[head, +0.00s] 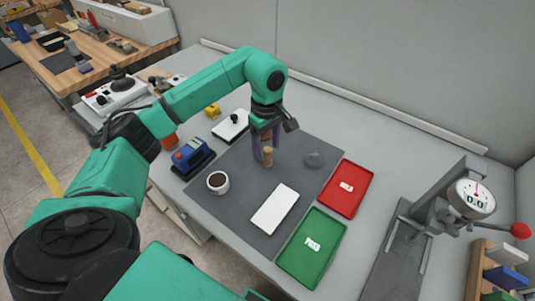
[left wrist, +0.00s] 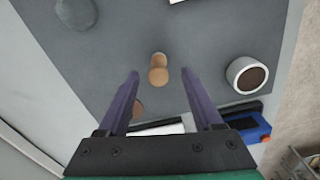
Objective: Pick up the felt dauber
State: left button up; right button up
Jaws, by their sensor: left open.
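The felt dauber (head: 267,157), a small tan wooden peg, stands on the dark grey mat (head: 220,150). My left gripper (head: 263,152) points down over it, its purple fingers partly overlapping it in the head view. In the left wrist view, my left gripper (left wrist: 160,74) is open, and the dauber (left wrist: 158,68) appears in the gap between its fingertips, with space on both sides. Contact is not visible. A second round tan piece (left wrist: 138,107) shows beside one finger, partly hidden. My right gripper is not in view.
On the mat are a cup of dark contents (head: 218,182), a white slab (head: 275,208) and a grey disc (head: 314,160). A red tray (head: 360,199) and green tray (head: 324,269) lie to the right. A blue device (head: 191,156) stands left; a dial gauge (head: 474,198) stands far right.

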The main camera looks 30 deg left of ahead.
aim_at(268, 156)
pick_arm(q)
notch_tip(268, 156, down, 4)
jog(key=shift+f+p, duration=0.1)
jog(key=shift+p, duration=0.75)
jog(key=shift+f, duration=0.2)
grip_shut()
jog(key=shift+w, duration=0.1)
